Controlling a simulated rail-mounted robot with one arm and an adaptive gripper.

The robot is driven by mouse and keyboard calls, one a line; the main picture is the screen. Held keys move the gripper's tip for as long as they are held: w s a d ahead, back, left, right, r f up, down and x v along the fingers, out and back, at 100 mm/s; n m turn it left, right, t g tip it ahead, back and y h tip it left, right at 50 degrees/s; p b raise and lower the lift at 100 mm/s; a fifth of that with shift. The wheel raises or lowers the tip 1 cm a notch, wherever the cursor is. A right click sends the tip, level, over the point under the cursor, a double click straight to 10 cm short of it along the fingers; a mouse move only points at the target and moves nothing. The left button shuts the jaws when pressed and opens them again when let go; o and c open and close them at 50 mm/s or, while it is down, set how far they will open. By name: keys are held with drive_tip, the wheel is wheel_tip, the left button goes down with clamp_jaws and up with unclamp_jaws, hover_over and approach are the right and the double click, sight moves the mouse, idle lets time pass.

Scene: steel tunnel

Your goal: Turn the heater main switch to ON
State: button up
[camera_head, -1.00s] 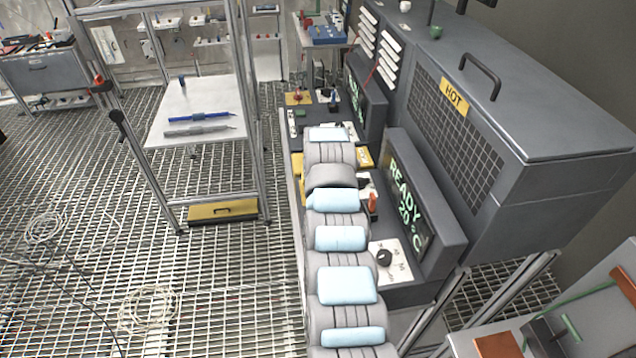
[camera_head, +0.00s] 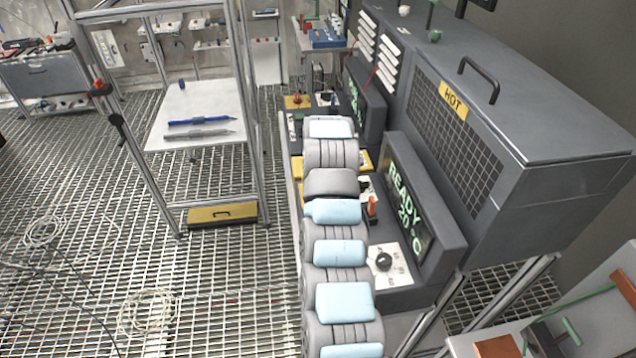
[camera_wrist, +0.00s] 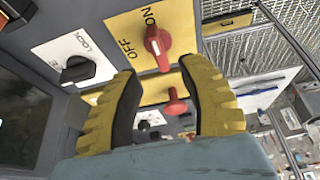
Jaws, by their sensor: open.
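In the wrist view, a red rotary switch knob (camera_wrist: 158,45) sits on a yellow plate (camera_wrist: 183,30) marked OFF and ON. ON is printed above the knob and OFF to its left. The knob's handle lies nearly upright in the picture; I cannot tell for sure which label it points at. My gripper (camera_wrist: 158,70) is open, its two yellow fingers with dark pads spread on either side below the knob. In the head view, my arm hides the gripper and this switch.
A black LOCK knob (camera_wrist: 77,68) on a white plate is left of the yellow plate.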

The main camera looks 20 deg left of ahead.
drive_tip(key=v, duration=0.6)
drive_tip(key=shift+r, duration=0.2)
drive_tip(key=shift+s, duration=0.2)
